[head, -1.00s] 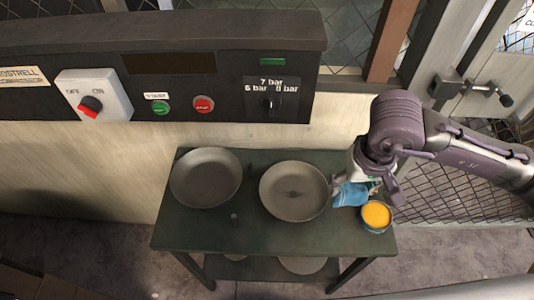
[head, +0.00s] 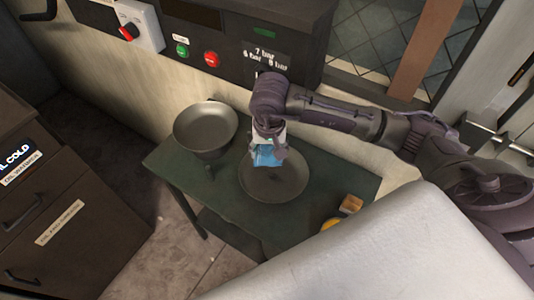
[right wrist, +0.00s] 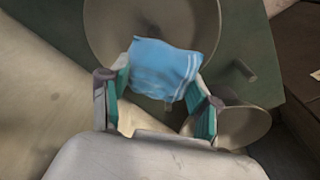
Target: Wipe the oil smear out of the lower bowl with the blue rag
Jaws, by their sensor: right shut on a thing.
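My right gripper (head: 268,145) is shut on the blue rag (head: 266,156) and holds it over the far part of the right-hand grey bowl (head: 275,188). The rag also shows between the fingers in the right wrist view (right wrist: 163,68), with a large grey bowl (right wrist: 110,25) behind it. I cannot tell whether the rag touches the bowl. The left-hand grey bowl (head: 205,127) stands apart and looks higher. A smear is not clear now; the rag covers part of the right-hand bowl. My left gripper is out of view.
The bowls are on a dark green table (head: 185,173). A yellow-filled cup (head: 332,225) and a small tan block (head: 350,204) are at its right end, the cup partly hidden. A control panel (head: 225,45) runs behind. A dark cabinet (head: 60,200) stands at the left.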

